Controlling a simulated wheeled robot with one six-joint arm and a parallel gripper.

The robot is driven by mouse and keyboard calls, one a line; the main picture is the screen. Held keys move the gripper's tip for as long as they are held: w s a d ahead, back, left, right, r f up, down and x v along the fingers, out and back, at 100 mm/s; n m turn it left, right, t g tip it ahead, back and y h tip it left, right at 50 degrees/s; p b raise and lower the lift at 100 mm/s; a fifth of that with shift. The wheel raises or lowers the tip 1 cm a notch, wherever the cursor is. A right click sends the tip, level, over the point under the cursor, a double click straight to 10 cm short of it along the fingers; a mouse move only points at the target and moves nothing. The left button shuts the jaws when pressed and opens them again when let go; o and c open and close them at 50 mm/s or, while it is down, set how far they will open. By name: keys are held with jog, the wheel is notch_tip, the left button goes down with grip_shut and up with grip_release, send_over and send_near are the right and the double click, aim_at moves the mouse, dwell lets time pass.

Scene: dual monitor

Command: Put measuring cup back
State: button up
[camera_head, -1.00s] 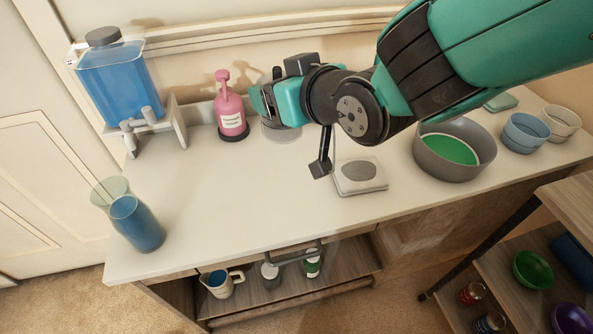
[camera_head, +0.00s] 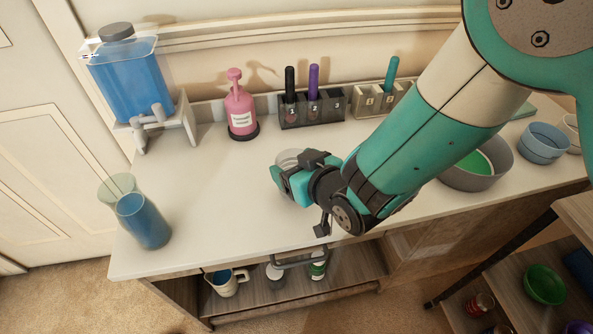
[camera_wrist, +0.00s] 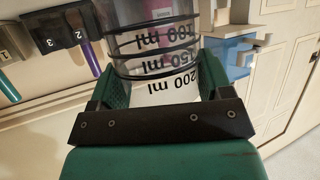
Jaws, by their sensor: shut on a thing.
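The measuring cup is clear with dark bands and ml marks. In the wrist view the measuring cup (camera_wrist: 155,40) sits between the two green fingers, its printed marks upside down in the picture. My gripper (camera_wrist: 155,88) is shut on it. In the head view my gripper (camera_head: 287,180) is over the middle of the white counter (camera_head: 220,210). Only part of the cup (camera_head: 289,157) shows there, behind the gripper. I cannot tell whether its base touches the counter.
A pink pump bottle (camera_head: 241,108), a blue dispenser (camera_head: 130,85) and numbered pen holders (camera_head: 327,108) line the back. A blue-filled carafe (camera_head: 142,220) stands at the left. A pitcher (camera_head: 226,281) and jars sit on a low shelf. The grey bowl (camera_head: 477,170) is right of my arm.

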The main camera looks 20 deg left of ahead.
jog(key=shift+f, duration=1.25)
jog(key=shift+f, duration=0.15)
jog(key=o, duration=1)
jog(key=shift+o, duration=0.3)
jog(key=shift+r, duration=0.25)
jog(key=b+v, duration=0.2)
jog(key=v, duration=1)
